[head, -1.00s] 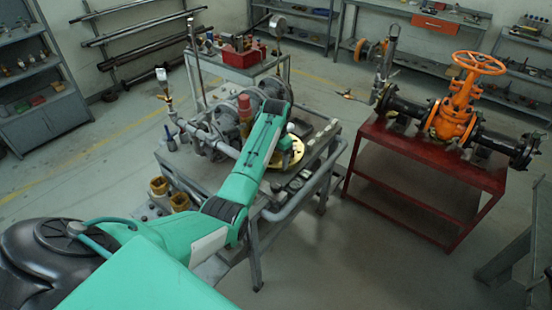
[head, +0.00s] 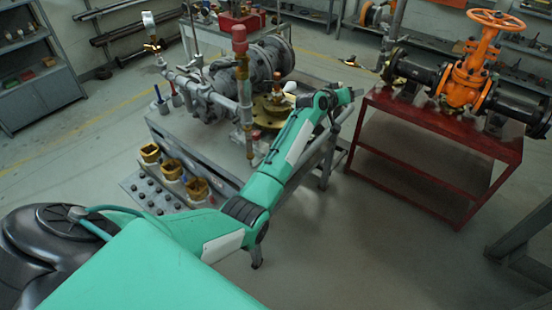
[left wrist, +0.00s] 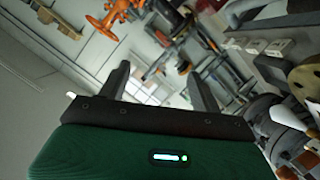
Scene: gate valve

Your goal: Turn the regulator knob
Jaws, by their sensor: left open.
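An upright pipe with a red knob-like cap (head: 239,38) stands at the front of the grey pump bench in the head view. I cannot tell for certain whether this cap is the regulator knob. My left arm crosses the bench's right side, and its far end is right of the brass flange (head: 272,112), apart from the red cap. In the left wrist view my left gripper (left wrist: 160,82) is open, with nothing visible between its two dark fingers. My right gripper is not in view.
An orange gate valve (head: 466,82) with a handwheel (head: 496,19) sits on a red stand (head: 433,130) at the right. Brass-coloured cups (head: 172,169) stand at the bench front. Grey shelves (head: 38,75) line the back left. Open floor lies at the lower middle.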

